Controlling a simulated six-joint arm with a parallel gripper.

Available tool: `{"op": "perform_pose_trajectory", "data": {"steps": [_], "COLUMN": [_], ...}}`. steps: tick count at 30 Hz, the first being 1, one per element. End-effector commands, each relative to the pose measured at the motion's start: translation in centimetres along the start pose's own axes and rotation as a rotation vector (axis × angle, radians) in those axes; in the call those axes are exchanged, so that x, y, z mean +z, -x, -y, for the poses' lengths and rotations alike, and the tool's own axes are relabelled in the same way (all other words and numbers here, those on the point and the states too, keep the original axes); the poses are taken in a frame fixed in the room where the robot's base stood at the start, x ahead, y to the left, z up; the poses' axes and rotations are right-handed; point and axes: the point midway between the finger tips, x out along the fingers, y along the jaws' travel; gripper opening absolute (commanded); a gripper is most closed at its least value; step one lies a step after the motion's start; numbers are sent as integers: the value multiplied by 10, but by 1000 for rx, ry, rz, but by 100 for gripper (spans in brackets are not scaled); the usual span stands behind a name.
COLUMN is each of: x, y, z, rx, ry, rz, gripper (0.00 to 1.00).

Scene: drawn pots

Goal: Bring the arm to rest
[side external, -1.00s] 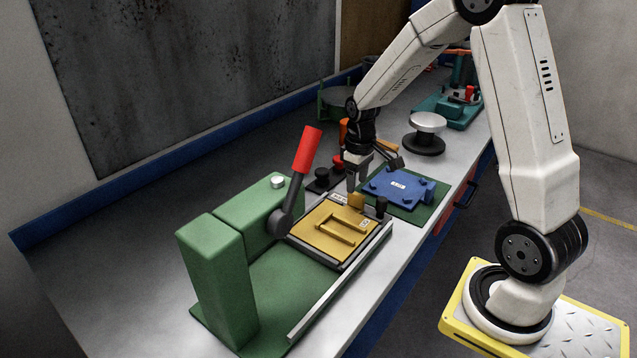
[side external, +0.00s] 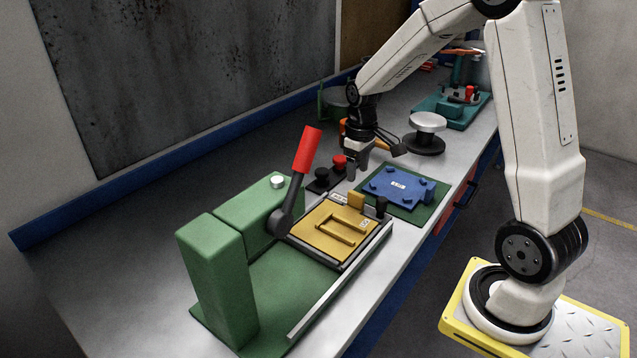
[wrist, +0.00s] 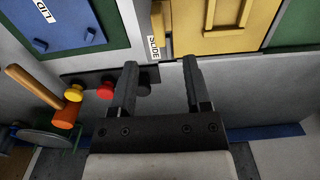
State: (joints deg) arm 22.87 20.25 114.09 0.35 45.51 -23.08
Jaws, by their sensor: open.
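My gripper (side external: 357,168) is open and empty. It hangs above the bench behind the yellow slide plate (side external: 333,232) and left of the blue lid plate (side external: 398,187). In the wrist view my gripper (wrist: 160,72) has its two dark fingers apart with nothing between them. The yellow slide plate (wrist: 222,25) and its "SLIDE" label show beyond the fingertips there. The blue plate (wrist: 50,22), marked "LID", is at the top left.
A green fixture (side external: 215,265) with a red-handled lever (side external: 307,150) stands in front. A button strip with a red button (wrist: 105,91) is close by my left finger in the wrist view. A silver-topped pedestal (side external: 427,123) and a teal fixture (side external: 452,108) stand farther back.

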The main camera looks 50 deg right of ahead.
Motion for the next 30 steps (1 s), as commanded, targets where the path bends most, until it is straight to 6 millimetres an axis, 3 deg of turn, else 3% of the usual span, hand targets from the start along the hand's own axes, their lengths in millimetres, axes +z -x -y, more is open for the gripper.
{"op": "perform_pose_trajectory", "data": {"steps": [5, 10, 15, 21, 30], "x": [4, 17, 40, 70, 90], "y": [0, -3, -7, -13, -18], "z": [18, 55, 99, 138, 156], "rx": [7, 20, 24, 15, 3], "ry": [4, 8, 9, 7, 1], "rz": [-18, -63, -124, -190, -228], "gripper": [61, 61, 61, 61, 61]}}
